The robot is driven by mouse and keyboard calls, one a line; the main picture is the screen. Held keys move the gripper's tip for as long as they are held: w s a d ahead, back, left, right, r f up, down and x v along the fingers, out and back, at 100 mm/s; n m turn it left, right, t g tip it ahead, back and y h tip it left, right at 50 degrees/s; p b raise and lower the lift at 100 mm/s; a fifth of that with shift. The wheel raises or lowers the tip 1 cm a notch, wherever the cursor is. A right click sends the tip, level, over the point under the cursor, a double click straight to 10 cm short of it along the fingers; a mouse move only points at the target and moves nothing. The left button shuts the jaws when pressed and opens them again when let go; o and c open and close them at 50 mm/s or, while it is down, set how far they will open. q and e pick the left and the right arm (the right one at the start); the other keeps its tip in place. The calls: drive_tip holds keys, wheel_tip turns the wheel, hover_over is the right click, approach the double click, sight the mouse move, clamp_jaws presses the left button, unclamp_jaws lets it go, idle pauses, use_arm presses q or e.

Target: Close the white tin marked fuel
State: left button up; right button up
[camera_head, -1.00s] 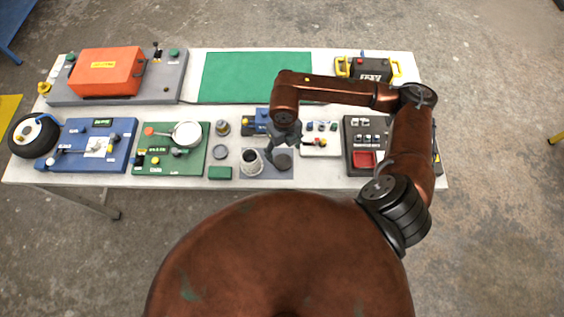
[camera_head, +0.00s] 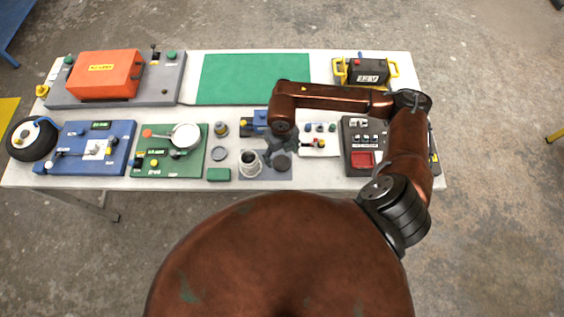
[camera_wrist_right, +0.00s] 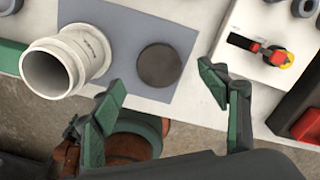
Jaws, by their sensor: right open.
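The white tin (camera_wrist_right: 90,52) stands on a grey mat (camera_wrist_right: 125,28), its mouth uncovered, with small unreadable marking on its side. It also shows in the head view (camera_head: 250,168). A dark round lid (camera_wrist_right: 159,65) lies flat on the same mat, to the right of the tin and apart from it. It shows in the head view too (camera_head: 283,163). My right gripper (camera_wrist_right: 165,85) is open and empty, its green-padded fingers on either side of the lid in the picture, apparently above it. In the head view the right gripper (camera_head: 277,154) hangs over the mat. My left gripper is not in view.
A small green block (camera_head: 218,175) and a grey ring (camera_head: 218,153) lie left of the tin. A white switch panel (camera_head: 319,144) is close on the right, then a dark control box (camera_head: 352,140). The table's front edge is near the mat.

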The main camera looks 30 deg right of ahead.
sight(281, 162)
wheel_tip(281, 162, down, 4)
drive_tip(key=shift+w+a+f, duration=0.1)
drive_tip(key=shift+f, duration=0.15)
drive_tip(key=shift+c, duration=0.2)
drive_tip(key=c, duration=1)
drive_tip(key=shift+r, duration=0.15)
drive_tip(key=shift+r, duration=0.55)
drive_tip(key=s+a+r, duration=0.3)
drive_tip(key=r, duration=0.1)
drive_tip(key=s+a+r, duration=0.3)
drive_tip(key=s, duration=0.1)
drive_tip(key=s+a+r, duration=0.3)
drive_tip(key=r, duration=0.1)
drive_tip(key=shift+s+r, duration=0.3)
drive_tip(key=shift+r, duration=0.05)
